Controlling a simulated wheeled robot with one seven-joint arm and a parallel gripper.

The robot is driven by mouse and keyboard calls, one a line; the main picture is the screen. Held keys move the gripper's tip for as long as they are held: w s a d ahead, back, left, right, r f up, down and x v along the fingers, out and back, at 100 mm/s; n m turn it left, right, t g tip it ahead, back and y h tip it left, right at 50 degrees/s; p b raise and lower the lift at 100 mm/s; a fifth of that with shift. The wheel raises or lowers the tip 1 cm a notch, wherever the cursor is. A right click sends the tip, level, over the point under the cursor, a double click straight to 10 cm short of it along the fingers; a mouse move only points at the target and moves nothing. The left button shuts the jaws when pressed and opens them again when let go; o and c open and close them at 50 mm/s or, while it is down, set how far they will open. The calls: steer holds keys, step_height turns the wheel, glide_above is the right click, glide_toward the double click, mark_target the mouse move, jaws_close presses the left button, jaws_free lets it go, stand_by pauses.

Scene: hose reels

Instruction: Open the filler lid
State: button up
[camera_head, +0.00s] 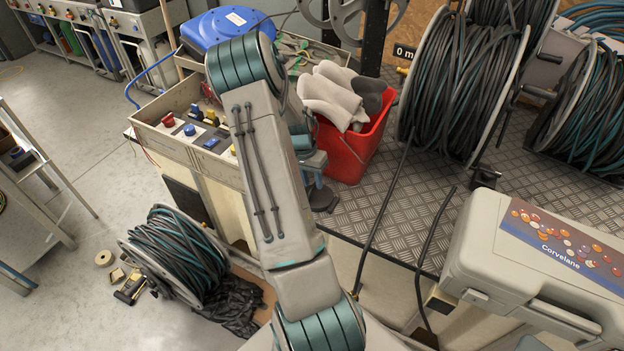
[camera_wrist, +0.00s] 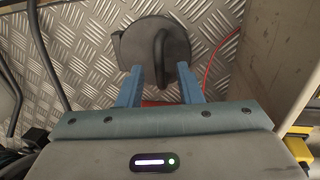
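The filler lid (camera_wrist: 138,40) is a dark, round cap with a raised grip rib, lying on the diamond-plate deck in the wrist view. It looks closed. In the head view its dark edge (camera_head: 323,200) shows below my gripper, beside the red bucket; the rest is hidden by my arm. My gripper (camera_wrist: 160,67) is open, pointing down at the lid, with one blue finger on each side of the rib's lower end. Nothing is held. I cannot tell whether the fingers touch the lid.
A red bucket (camera_head: 350,150) with pale gloves stands just right of the gripper. A control box (camera_head: 190,135) with coloured knobs is on the left. Hose reels (camera_head: 460,85) stand at the back right, and a grey case (camera_head: 490,240) sits front right. Open deck (camera_head: 400,220) lies between.

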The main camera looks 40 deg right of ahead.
steer(key=shift+f, duration=0.25)
jaws_close()
